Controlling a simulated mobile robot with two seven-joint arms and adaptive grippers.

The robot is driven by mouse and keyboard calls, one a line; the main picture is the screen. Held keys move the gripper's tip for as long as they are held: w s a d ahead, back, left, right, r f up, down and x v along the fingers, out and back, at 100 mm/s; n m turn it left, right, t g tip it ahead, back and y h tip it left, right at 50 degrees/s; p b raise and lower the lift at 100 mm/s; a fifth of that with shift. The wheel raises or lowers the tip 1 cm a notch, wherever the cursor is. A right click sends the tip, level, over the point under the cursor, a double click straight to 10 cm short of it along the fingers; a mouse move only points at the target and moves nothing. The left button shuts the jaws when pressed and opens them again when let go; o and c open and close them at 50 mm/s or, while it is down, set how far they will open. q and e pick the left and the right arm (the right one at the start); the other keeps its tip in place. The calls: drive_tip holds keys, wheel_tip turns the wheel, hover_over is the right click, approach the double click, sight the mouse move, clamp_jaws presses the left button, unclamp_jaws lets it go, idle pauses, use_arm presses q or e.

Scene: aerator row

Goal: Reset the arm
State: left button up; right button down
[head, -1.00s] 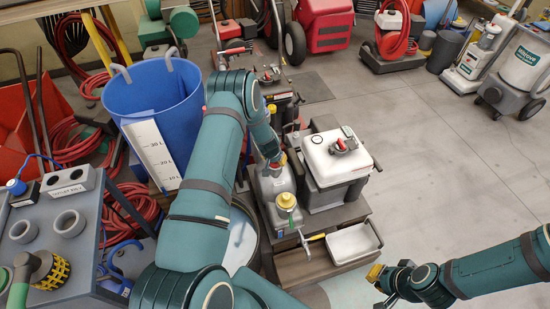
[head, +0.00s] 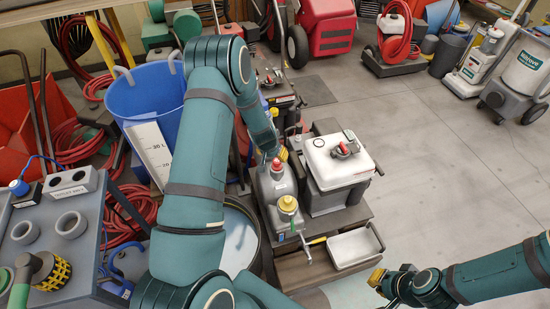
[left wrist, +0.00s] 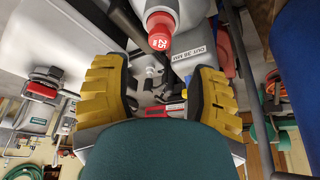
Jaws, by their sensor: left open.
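My left arm comes in from the left side of the head view and reaches over the blue bucket's edge to the grey jugs. In the left wrist view my left gripper (left wrist: 158,92) has its two yellow fingers wide apart, with nothing held between them. A red cap (left wrist: 160,40) is just beyond the fingers, on a grey jug. In the head view that gripper is mostly hidden behind its wrist, by the grey jug (head: 277,183) with the red cap. My right gripper (head: 377,279) is at the lower right, above the floor; its finger gap is not clear.
A blue bucket (head: 147,98) stands left of my left arm. A white-lidded box (head: 338,160) and a white tray (head: 353,249) sit right of the jugs. A grey cart with round holders (head: 45,235) is at the lower left.

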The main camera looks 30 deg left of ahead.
use_arm(q)
drive_tip(key=s+d+g+h, duration=0.1)
drive_tip(key=s+d+h, duration=0.1)
drive_tip(key=s+d, duration=0.9)
drive_tip(key=s+d+g+h, duration=0.1)
drive_tip(key=s+d+h, duration=0.1)
drive_tip(key=s+d, duration=0.9)
drive_tip(key=d, duration=0.5)
drive_tip(key=shift+r+g+h, duration=0.2)
drive_tip(key=shift+g+h, duration=0.2)
